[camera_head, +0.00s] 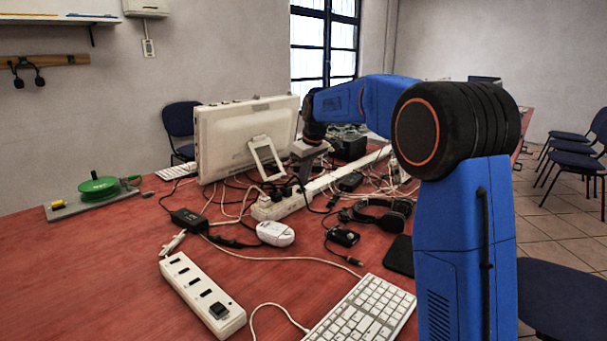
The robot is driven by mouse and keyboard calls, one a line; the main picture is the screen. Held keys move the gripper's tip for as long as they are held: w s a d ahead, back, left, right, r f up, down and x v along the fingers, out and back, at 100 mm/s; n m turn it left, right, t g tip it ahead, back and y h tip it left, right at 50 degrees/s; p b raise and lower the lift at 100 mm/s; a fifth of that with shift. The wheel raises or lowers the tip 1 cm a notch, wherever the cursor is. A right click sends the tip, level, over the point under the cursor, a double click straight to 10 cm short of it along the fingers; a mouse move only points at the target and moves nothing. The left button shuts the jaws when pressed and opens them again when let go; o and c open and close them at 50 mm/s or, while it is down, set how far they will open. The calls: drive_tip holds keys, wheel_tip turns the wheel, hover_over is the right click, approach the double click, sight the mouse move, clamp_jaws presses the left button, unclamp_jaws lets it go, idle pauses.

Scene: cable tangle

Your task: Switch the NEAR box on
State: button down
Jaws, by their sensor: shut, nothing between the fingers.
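The nearest box is a white power strip (188,279) lying on the red table at the front left. It has several dark slots and a black switch (219,310) at its near right end. Whether the switch is on or off cannot be told. A second white strip (268,209) lies farther back among cables, with dark plugs in it. My gripper (304,178) is shut and empty, pointing down above the back strip, well behind the nearest box. Its fingertips are small and partly lost against the cables.
A monitor (240,140) stands behind the strips. Tangled cables, an adapter (189,220), a white mouse (275,233) and headphones (381,214) crowd the middle. A white keyboard (365,312) lies right of the nearest box. The table's left front (80,280) is clear.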

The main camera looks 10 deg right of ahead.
idle(0.3)
drive_tip(key=shift+w+d+f+g+y, duration=0.2)
drive_tip(key=shift+d+f+g+y, duration=0.2)
drive_tip(key=shift+f+y, duration=0.15)
drive_tip(key=shift+s+a, duration=0.1)
drive_tip(key=shift+a, duration=0.05)
drive_tip(key=shift+s+a+f, duration=0.1)
drive_tip(key=shift+f, duration=0.05)
drive_tip(key=shift+s+a, duration=0.4)
drive_tip(key=shift+a, duration=0.25)
drive_tip(key=shift+r, duration=0.45)
drive_tip(key=w+v, duration=0.2)
drive_tip(key=v, duration=1.1)
drive_tip(key=shift+s+d+r, duration=0.2)
drive_tip(key=shift+d+r, duration=0.3)
drive_tip(key=shift+r, duration=0.05)
